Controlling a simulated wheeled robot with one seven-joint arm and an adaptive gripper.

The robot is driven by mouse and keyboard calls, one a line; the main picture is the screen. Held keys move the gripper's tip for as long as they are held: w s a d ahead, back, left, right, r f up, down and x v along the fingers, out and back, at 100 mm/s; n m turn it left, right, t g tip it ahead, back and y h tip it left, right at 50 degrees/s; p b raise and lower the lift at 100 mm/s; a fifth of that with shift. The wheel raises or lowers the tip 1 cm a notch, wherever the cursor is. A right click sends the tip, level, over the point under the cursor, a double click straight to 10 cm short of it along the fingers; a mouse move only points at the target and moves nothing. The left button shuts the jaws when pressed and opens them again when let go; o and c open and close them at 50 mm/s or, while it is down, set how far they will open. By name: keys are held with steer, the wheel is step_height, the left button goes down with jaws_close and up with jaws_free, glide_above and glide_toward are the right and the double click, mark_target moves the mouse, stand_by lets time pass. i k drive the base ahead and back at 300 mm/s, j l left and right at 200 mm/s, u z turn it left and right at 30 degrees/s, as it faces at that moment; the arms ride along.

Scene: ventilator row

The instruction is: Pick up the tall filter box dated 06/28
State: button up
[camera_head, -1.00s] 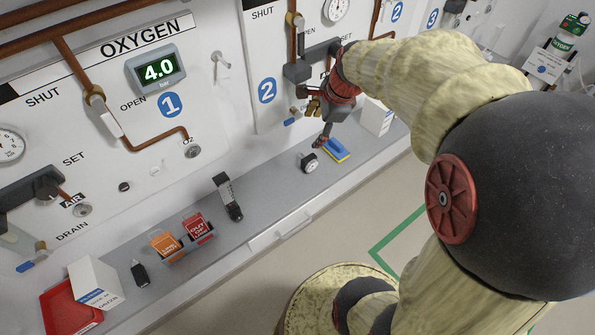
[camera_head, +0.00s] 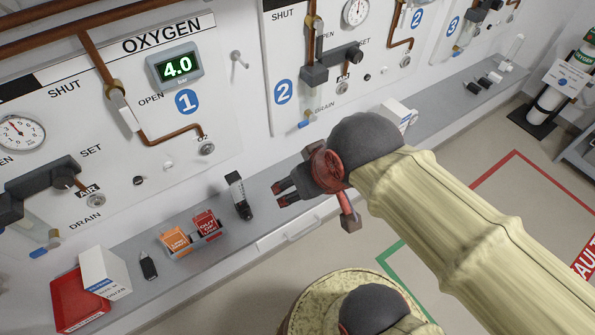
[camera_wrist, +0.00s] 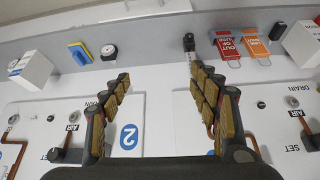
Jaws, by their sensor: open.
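Two white boxes with blue markings stand on the grey ledge. One box (camera_head: 104,272) is at the lower left, by a red tray; the other box (camera_head: 398,113) is at the right, partly behind my arm. Their printed dates are too small to read, so I cannot tell which bears 06/28. My gripper (camera_head: 280,194) is open and empty over the middle of the ledge, apart from both boxes. In the wrist view, one box (camera_wrist: 32,70) is at the left edge and the other (camera_wrist: 302,42) at the right edge, with the open fingers (camera_wrist: 160,85) between them.
The ledge (camera_head: 330,187) also holds a red tray (camera_head: 77,305), orange tag (camera_head: 175,241), red tag (camera_head: 206,224), black device (camera_head: 148,266) and dark clamp-like item (camera_head: 239,196). A blue-yellow block (camera_wrist: 80,53) and round gauge (camera_wrist: 109,52) show too. Panels with valves stand behind.

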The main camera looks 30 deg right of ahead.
mark_target(105, 274)
steer(key=u, duration=1.6)
steer(key=j+z, duration=0.2)
steer(key=z, duration=0.2)
steer(key=j+z, duration=0.2)
steer(key=z, duration=0.2)
steer(key=j+z, duration=0.25)
steer(key=z, duration=0.2)
steer(key=j+z, duration=0.15)
steer(key=z, duration=0.25)
steer(key=k+j+z, duration=0.1)
steer(key=z, duration=0.3)
steer(key=k+j+z, duration=0.2)
steer(key=k+j, duration=0.15)
steer(key=j, duration=0.3)
steer(key=k+j+z, duration=0.15)
steer(key=k+j, duration=0.25)
steer(key=j, duration=0.25)
steer(key=k+j+z, duration=0.2)
steer(key=k+j, duration=0.25)
steer(key=i+j, duration=0.15)
steer(key=j, duration=0.25)
